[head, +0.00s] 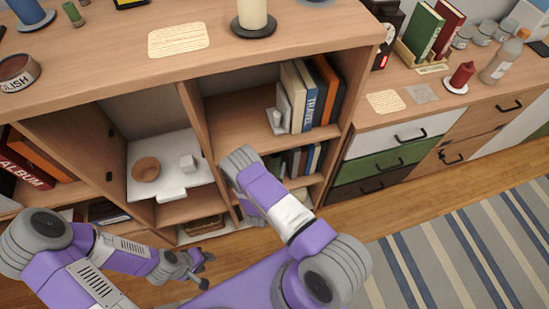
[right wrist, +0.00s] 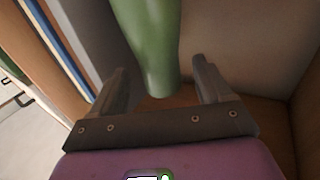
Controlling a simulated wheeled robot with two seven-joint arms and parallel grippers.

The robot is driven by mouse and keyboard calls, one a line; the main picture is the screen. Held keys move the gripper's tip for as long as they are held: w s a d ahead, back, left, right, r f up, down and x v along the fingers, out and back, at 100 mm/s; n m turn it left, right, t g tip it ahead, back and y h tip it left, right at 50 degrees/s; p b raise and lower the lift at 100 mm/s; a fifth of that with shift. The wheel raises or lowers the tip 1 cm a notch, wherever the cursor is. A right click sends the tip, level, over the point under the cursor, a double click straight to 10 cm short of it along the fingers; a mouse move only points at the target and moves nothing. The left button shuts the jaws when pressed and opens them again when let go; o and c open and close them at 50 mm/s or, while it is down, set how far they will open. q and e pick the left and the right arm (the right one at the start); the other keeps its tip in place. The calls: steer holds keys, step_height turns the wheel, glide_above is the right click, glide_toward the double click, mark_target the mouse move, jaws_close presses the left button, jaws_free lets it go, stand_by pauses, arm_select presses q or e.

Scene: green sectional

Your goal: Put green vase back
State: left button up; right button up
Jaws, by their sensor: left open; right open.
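The green vase (right wrist: 155,45) shows in the right wrist view, with its lower end near a brown wooden surface. My right gripper (right wrist: 162,75) is open, with one finger on each side of the vase's lower part. I cannot tell whether either finger touches it. In the head view my right arm reaches up to the cabinet's shelf compartments; the fingers and the vase are hidden there. My left gripper (head: 198,270) is open and empty, low in front of the cabinet.
Books (head: 308,95) stand in the upper right compartment. A brown pot (head: 146,169) and a small white box (head: 187,163) sit on a white board (head: 170,150) in the left compartment. A candle (head: 252,14) stands on the cabinet top. Floor and striped rug (head: 450,240) are clear at right.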

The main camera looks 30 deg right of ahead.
steer(key=s+a+f+g+y+p, duration=0.1)
steer(key=s+a+f+g+y, duration=0.55)
steer(key=s+a+y, duration=0.2)
steer(key=s+a+r+n+g+y, duration=0.6)
steer(key=s+a+r+y, duration=0.1)
steer(key=s, duration=0.4)
steer(key=shift+s+a+r+y, duration=0.15)
steer(key=shift+a+r+y, duration=0.25)
steer(key=shift+a+y, duration=0.45)
steer(key=shift+a+r+p, duration=0.1)
steer(key=shift+a+p, duration=0.05)
steer(key=shift+p, duration=0.15)
step_height(320, 180, up, 5)
steer(key=p, duration=0.5)
